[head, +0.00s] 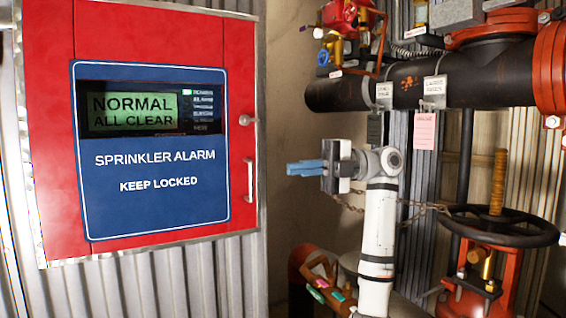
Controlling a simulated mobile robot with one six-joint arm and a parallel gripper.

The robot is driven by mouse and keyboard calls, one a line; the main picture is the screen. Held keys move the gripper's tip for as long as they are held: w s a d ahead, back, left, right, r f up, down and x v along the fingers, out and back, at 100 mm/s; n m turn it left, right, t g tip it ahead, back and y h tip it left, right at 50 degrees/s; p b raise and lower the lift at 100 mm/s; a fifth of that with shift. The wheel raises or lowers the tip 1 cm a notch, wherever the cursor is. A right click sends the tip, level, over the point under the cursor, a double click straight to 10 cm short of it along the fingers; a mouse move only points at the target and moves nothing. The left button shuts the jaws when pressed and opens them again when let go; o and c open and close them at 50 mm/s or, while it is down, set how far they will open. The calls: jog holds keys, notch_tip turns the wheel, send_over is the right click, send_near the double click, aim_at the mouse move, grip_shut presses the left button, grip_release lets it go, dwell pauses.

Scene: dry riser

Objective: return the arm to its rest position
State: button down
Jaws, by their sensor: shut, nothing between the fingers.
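My gripper (306,168) is in the middle of the head view, at the end of my white and grey arm (379,230). Its blue fingers point left and are shut with nothing between them. It hangs in the air, in front of the beige wall and to the right of the red alarm cabinet (48,140). The cabinet door is closed, and its screen (131,109) reads "NORMAL ALL CLEAR". The lower part of my arm runs out of the bottom of the picture.
A black horizontal pipe (345,93) with hanging tags (425,130) runs behind and above the arm. A dark handwheel (530,236) on a red valve stands at the right, with a chain (420,208) near the arm. Red pipework (308,262) lies at the lower middle.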

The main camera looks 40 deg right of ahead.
jog(key=shift+w+d+p, duration=0.15)
jog(key=shift+d+p, duration=0.05)
jog(key=shift+d, duration=0.6)
jog(key=shift+w+d+p, duration=0.15)
jog(key=shift+d+p, duration=0.05)
jog(key=shift+d, duration=0.55)
